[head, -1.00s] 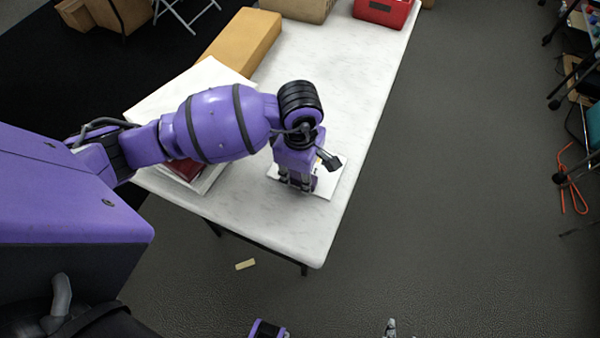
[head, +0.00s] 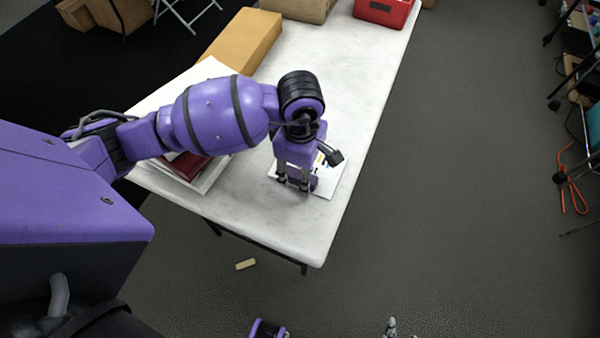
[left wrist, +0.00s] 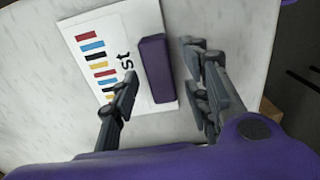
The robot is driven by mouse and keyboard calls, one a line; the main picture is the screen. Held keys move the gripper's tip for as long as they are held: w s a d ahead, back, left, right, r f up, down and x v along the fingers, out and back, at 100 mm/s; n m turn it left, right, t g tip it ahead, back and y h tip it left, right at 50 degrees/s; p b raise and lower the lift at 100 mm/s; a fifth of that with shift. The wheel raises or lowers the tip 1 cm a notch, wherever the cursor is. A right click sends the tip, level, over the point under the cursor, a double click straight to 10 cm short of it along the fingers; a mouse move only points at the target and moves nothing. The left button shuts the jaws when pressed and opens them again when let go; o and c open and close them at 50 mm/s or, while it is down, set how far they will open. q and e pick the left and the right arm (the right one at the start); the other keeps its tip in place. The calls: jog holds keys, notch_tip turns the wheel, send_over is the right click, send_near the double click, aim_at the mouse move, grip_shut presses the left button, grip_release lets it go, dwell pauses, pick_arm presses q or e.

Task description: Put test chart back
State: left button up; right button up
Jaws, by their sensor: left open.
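The test chart (head: 329,186) is a white sheet with coloured bars, lying flat near the right edge of the white table. In the left wrist view the chart (left wrist: 90,30) shows its row of bars and the letters "st". A purple block (left wrist: 155,68) lies on the chart's right part. My left gripper (head: 293,186) points down over the chart and hides part of it in the head view. In the left wrist view my left gripper (left wrist: 163,88) is open, its fingers on either side of the block's near end. Whether they touch it I cannot tell.
Left of my gripper, a red book (head: 188,167) lies on a white stack (head: 207,182), partly under my arm. A long tan box (head: 242,40) and a red bin (head: 384,12) stand farther back. The table (head: 345,85) is bare between the chart and the bin.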

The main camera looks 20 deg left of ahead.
pick_arm(q)
notch_tip(320, 180, up, 10)
dwell(0.3)
dwell(0.3)
